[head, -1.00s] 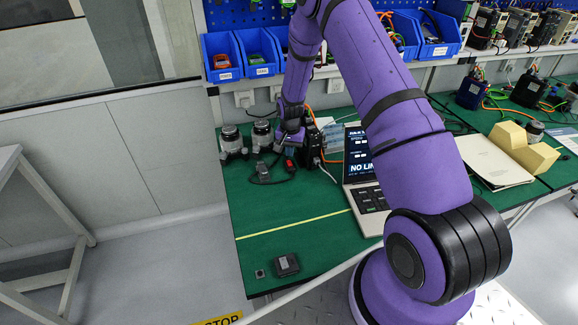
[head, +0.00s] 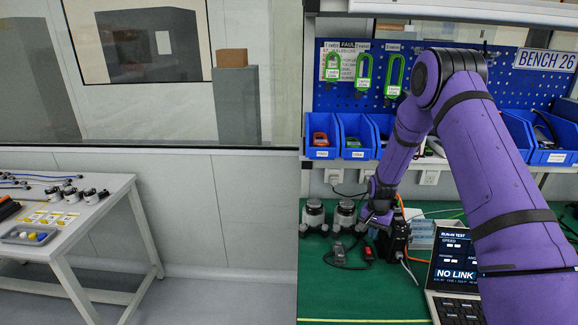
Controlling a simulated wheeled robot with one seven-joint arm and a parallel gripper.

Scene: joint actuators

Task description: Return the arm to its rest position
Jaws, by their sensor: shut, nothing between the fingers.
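My purple arm (head: 497,170) comes in from the lower right, rises to an elbow near the pegboard, and bends down toward the back of the green bench (head: 350,293). My gripper (head: 373,226) is at its low end, shut and empty, pointing down. It is just left of and partly in front of a black boxy device (head: 394,238). I cannot tell whether it touches the device or the cables by it. Two grey-and-white cylindrical motors (head: 313,216) stand to its left. A small connector with a red part (head: 367,253) lies below it.
A laptop (head: 457,262) reading "NO LINK" is at the right, partly behind my arm. Blue bins (head: 321,138) and green hooks (head: 363,70) hang behind the arm. A white table (head: 105,215) with parts stands at the left. The bench front left is clear.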

